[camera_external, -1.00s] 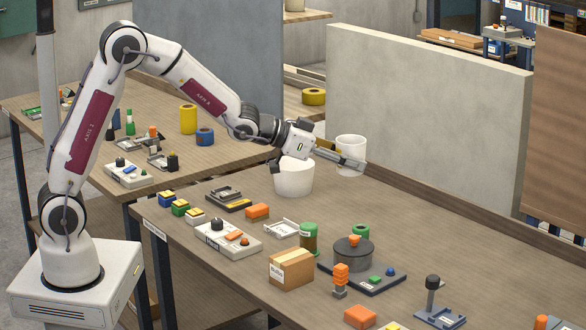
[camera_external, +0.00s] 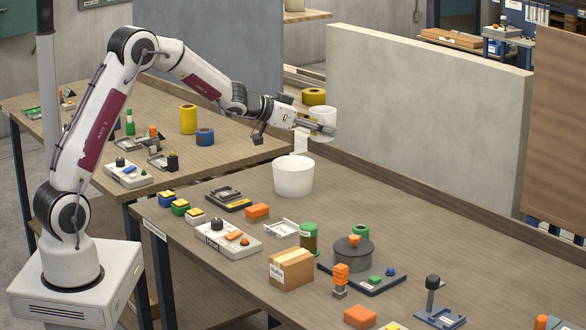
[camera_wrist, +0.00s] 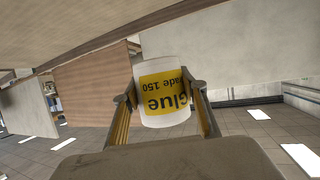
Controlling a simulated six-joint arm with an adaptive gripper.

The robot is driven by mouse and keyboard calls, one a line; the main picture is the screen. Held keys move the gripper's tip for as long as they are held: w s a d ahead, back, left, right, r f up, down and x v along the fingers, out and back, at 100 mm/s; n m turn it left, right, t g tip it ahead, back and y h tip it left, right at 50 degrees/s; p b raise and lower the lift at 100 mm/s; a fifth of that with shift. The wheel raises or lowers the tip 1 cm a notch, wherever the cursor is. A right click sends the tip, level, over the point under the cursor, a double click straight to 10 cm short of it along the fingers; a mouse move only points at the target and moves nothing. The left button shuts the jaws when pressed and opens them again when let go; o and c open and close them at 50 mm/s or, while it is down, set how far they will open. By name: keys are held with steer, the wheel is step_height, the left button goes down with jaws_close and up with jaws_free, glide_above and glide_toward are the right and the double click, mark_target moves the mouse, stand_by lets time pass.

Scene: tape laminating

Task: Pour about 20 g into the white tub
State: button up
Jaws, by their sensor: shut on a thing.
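My gripper (camera_external: 318,127) is shut on a white cup (camera_external: 322,115). The cup looks roughly upright above the far side of the table. In the wrist view my gripper's fingers (camera_wrist: 165,100) press on both sides of the cup (camera_wrist: 160,72). Its yellow glue label appears upside down there. The white tub (camera_external: 293,177) stands on the table below and slightly left of my gripper, apart from the cup. The insides of the cup and tub are hidden. A narrow white shape (camera_external: 300,142) shows above the tub's rim; I cannot tell what it is.
A grey partition (camera_external: 430,120) stands behind the table to the right. A cardboard box (camera_external: 291,270), a green-lidded jar (camera_external: 309,238) and a dark round device (camera_external: 353,252) stand in front of the tub.

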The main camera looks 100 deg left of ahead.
steer(key=s+a+f+n+g+y, duration=0.1)
steer(key=s+a+n+g+y, duration=0.15)
steer(key=s+a, duration=1.65)
step_height(320, 180, down, 12)
steer(key=w+a, duration=0.1)
steer(key=shift+w+r+n, duration=0.2)
steer(key=shift+r+n, duration=0.05)
steer(key=shift+n, duration=0.1)
steer(key=shift+w+r+y, duration=0.1)
steer(key=shift+w+y, duration=0.05)
steer(key=shift+y, duration=0.2)
